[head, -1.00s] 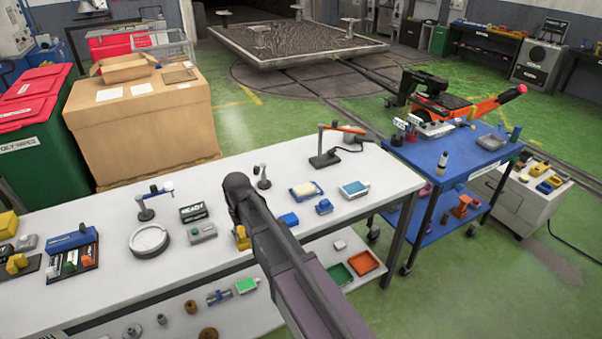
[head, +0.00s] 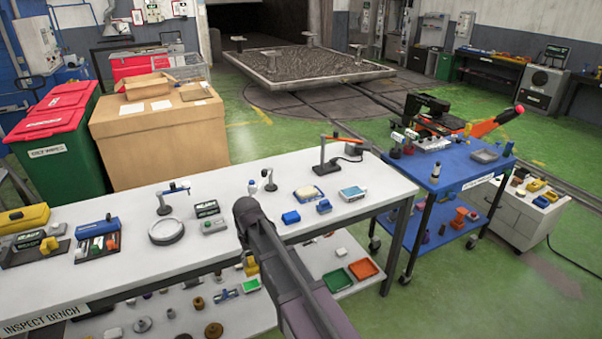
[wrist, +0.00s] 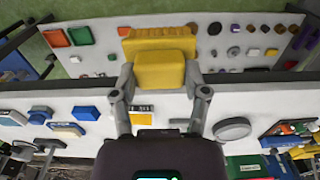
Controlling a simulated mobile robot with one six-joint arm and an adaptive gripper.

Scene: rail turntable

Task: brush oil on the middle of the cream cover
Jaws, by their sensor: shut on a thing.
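My gripper (wrist: 160,76) is shut on a yellow block-shaped thing (wrist: 157,68) with a wider, ridged golden edge at its far end; I cannot tell whether it is the oil brush. In the head view my arm hides the fingers, and a bit of yellow (head: 251,266) shows beside the arm, at the bench's front edge. I cannot tell for sure which thing is the cream cover. No oil can be made out.
The white bench (head: 130,273) carries a ring-shaped dish (head: 166,231), small blue blocks and a lamp stand (head: 326,165). Its lower shelf holds green (head: 338,280) and orange (head: 364,268) trays. A blue cart (head: 430,172) stands right. Green floor lies open at the front right.

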